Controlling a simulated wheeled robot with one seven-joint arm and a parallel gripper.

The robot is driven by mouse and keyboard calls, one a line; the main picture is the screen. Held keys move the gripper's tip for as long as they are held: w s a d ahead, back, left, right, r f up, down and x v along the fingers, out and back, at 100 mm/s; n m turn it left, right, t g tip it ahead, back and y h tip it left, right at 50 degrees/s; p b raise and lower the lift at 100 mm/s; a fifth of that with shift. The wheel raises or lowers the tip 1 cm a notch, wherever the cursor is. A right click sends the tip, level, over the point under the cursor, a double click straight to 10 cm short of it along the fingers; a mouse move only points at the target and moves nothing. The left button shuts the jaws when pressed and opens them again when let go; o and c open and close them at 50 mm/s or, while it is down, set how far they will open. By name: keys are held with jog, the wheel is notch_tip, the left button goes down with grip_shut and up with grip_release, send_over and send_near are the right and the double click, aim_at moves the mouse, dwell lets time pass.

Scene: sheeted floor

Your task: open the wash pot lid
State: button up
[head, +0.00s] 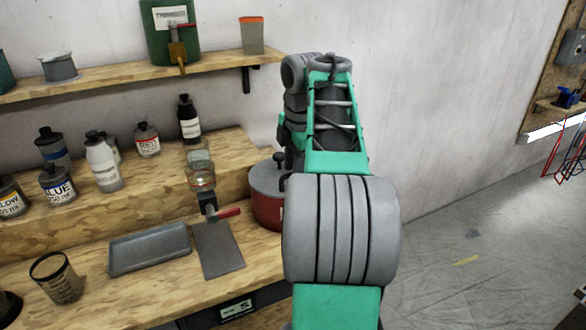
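The wash pot (265,212) is a red pot on the wooden bench, just left of my arm. Its grey lid (267,178) sits on top, with a dark knob or clamp showing near its upper edge. The right part of the pot and lid is hidden behind my green and grey arm. My gripper is not visible; the arm's far end is hidden behind its own links, so I cannot see how the gripper stands relative to the lid.
A grey tray (150,250), a flat grey plate (218,250) and a mesh cup (56,278) lie on the bench left of the pot. Several bottles (102,162) stand on the raised step. A shelf (120,79) hangs above. Open floor (470,220) lies to the right.

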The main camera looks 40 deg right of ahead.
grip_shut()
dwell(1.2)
